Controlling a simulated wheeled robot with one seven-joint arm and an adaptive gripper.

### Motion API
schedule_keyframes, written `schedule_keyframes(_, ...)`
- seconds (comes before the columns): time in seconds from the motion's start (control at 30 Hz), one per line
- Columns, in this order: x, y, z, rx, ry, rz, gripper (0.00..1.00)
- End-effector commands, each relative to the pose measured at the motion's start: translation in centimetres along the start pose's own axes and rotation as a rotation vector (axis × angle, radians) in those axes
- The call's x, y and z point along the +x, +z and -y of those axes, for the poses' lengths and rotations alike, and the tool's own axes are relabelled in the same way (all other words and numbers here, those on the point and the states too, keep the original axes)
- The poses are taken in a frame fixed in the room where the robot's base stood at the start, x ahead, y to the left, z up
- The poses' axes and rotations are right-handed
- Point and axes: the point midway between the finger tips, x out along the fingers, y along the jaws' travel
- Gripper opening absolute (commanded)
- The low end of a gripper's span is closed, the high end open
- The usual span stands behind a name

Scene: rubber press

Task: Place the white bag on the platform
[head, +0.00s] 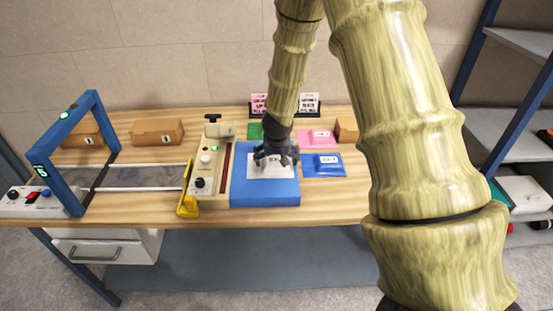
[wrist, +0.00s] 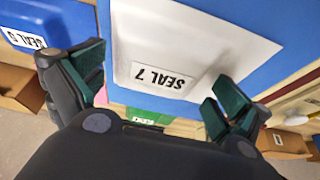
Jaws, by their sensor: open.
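The white bag (head: 266,173) lies on the blue platform (head: 265,195) beside the beige sealing machine on the table. It also shows in the wrist view (wrist: 190,45), flat, with a "SEAL 7" label, against the blue platform surface (wrist: 285,70). My gripper (head: 276,156) is over the bag's far part in the head view and hides some of it. In the wrist view my gripper (wrist: 154,84) is open, with its fingers apart on both sides of the bag's labelled end. I cannot tell whether either finger touches the bag.
A blue bag (head: 324,166) and a pink bag (head: 316,138) lie right of the platform; a green bag (head: 254,131) is behind it. The beige machine (head: 212,160) with a yellow lever (head: 186,196) stands left. Cardboard boxes (head: 157,131) and a blue frame (head: 52,150) are farther left.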

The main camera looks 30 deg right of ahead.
Motion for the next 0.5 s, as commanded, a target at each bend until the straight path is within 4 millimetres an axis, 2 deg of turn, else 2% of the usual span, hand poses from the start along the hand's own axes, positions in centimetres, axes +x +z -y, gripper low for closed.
schedule_keyframes(0.23, -0.9, -0.1, 0.1, -0.002, 0.0, -0.001, 1.0)
schedule_keyframes(0.5, -4.0, -0.2, 0.1, -0.003, 0.001, -0.003, 1.0)
